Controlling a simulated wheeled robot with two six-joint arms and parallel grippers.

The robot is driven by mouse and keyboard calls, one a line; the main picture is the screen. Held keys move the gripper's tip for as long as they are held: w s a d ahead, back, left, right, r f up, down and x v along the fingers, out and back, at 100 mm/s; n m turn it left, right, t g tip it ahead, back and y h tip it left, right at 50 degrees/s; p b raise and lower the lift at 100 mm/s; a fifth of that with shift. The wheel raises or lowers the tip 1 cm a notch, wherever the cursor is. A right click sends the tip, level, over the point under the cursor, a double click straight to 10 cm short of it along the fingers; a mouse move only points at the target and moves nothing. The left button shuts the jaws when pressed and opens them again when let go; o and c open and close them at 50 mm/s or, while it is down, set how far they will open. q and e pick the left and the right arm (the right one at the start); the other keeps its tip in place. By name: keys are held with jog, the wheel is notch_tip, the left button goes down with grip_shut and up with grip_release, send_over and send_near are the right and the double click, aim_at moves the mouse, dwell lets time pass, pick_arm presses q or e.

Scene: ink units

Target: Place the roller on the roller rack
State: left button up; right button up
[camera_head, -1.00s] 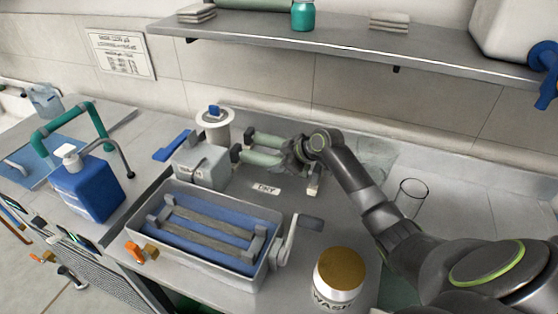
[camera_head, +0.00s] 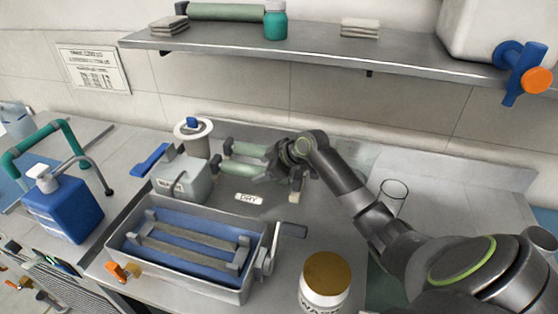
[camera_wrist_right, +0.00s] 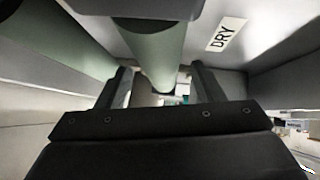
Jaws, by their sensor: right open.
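Two green rollers with dark end caps lie side by side by the DRY label, the back one (camera_head: 250,149) and the front one (camera_head: 242,168). They appear to rest on a rack with a pale end post (camera_head: 297,186), mostly hidden behind my right gripper and arm. My right gripper (camera_head: 280,156) is open at the right ends of these rollers. In the right wrist view a green roller (camera_wrist_right: 155,55) runs in line with the gap between the open fingers (camera_wrist_right: 162,88). I cannot tell whether they touch it. My left gripper is not in view.
A grey tray (camera_head: 118,238) with blue inside stands in front, with a crank at its right. A brown-lidded jar (camera_head: 327,275), a clear glass (camera_head: 392,194) and a blue bottle (camera_head: 65,210) stand around. Another green roller (camera_head: 228,12) lies on the wall shelf (camera_head: 225,40).

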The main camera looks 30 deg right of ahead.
jog(key=v, duration=1)
jog(key=shift+f+b, duration=0.1)
jog(key=shift+b, duration=0.25)
